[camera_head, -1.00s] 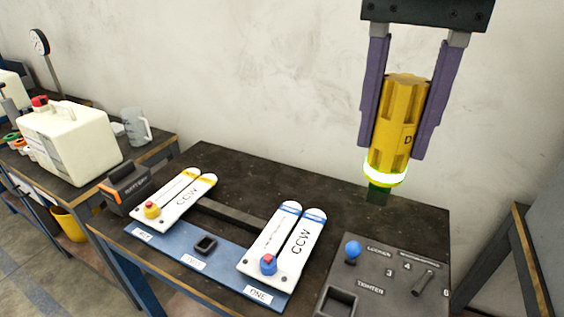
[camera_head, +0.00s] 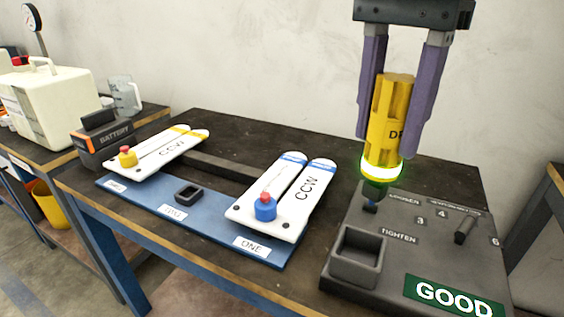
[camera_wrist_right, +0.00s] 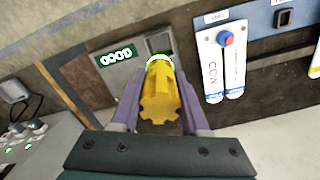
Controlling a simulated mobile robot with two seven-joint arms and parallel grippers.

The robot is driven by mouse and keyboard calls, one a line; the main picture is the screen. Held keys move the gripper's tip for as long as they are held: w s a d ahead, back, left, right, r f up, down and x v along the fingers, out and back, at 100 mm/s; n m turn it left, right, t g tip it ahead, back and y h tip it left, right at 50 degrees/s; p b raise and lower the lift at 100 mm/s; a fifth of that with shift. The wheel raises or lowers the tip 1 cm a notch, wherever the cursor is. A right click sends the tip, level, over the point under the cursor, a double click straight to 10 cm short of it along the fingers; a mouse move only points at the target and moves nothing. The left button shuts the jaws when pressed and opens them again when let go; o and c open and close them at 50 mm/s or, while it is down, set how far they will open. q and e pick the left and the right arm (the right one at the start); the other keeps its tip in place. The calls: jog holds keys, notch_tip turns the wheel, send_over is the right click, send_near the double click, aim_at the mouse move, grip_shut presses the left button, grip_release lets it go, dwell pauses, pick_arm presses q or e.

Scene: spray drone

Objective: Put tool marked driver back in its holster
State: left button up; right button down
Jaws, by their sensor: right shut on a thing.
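The yellow driver (camera_head: 390,118) hangs upright in my right gripper (camera_head: 402,100), whose purple fingers are shut on its sides. Its green-white ring glows and its dark tip is over the back of the grey station. The right wrist view also shows the driver (camera_wrist_right: 160,98) between the fingers (camera_wrist_right: 160,112). The grey station (camera_head: 340,282) has a square, open-topped holster (camera_head: 357,257) at its front left, and it looks empty. The driver is above and behind the holster, apart from it. A green GOOD sign (camera_head: 453,297) is on the station's front. My left gripper is out of view.
A blue mat (camera_head: 150,205) left of the station holds white propeller arms marked CCW (camera_head: 285,195) and a small dark socket (camera_head: 188,193). A battery (camera_head: 108,140) and a white tank (camera_head: 45,105) stand further left. The dark table behind is mostly clear.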

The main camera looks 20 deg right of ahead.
aim_at(373, 196)
notch_tip(373, 196, down, 12)
jog(key=shift+r, duration=0.15)
jog(key=shift+b, duration=0.35)
jog(key=shift+f, duration=0.2)
jog(key=shift+c, duration=2)
grip_release()
jog(key=shift+r, duration=0.1)
